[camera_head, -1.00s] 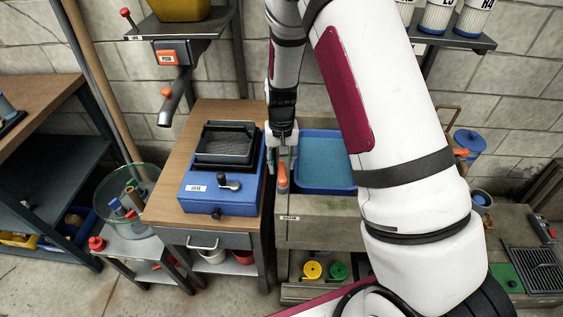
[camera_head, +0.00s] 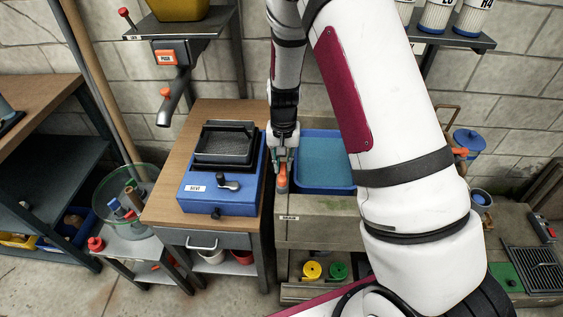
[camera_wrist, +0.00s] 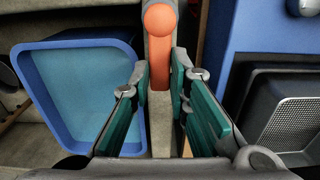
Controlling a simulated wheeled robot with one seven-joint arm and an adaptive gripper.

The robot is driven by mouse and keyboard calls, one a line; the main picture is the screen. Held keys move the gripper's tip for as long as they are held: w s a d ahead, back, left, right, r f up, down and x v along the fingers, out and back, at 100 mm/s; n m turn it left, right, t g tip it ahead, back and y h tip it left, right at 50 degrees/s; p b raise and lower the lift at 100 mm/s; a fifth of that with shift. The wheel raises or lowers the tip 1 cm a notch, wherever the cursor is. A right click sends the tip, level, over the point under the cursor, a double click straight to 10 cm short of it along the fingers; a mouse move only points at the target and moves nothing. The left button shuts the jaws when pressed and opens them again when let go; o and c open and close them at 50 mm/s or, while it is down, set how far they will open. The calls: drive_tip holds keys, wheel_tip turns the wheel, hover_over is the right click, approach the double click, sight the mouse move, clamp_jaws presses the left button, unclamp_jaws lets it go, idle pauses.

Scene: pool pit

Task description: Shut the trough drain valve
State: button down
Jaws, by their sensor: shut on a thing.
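The valve handle (camera_head: 282,177) is an orange lever at the left end of the concrete trough (camera_head: 320,232), beside the blue basin (camera_head: 328,190). In the wrist view the orange handle (camera_wrist: 158,95) with its round end stands between my fingers. My gripper (camera_head: 282,162) points down at the handle from above. In the wrist view my gripper (camera_wrist: 161,76) has its teal-padded fingers on either side of the handle, shut on it. The valve body beneath the handle is mostly hidden by the fingers and handle.
Left of the trough, a wooden bench (camera_head: 164,188) holds a blue machine (camera_head: 222,196) with a black tray and small crank, close beside my gripper. The basin also shows in the wrist view (camera_wrist: 75,90). A shelf unit (camera_head: 40,160) stands at far left.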

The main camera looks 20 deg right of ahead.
sight(283, 167)
drive_tip(key=c, duration=1.5)
unclamp_jaws()
wheel_tip(283, 167, up, 12)
drive_tip(key=s+r+n+t, duration=0.2)
drive_tip(key=s+r, duration=1)
drive_tip(key=r, duration=0.4)
drive_tip(key=s+r+n+t, duration=0.1)
drive_tip(key=s, duration=0.4)
drive_tip(key=s+r+t, duration=0.1)
drive_tip(key=s+r, duration=0.1)
drive_tip(key=s, duration=0.3)
drive_tip(key=s+r+n+t, duration=0.1)
drive_tip(key=s, duration=0.3)
drive_tip(key=shift+s+a+r+n, duration=0.15)
drive_tip(key=shift+s+r+n, duration=0.15)
drive_tip(key=shift+s+r, duration=0.1)
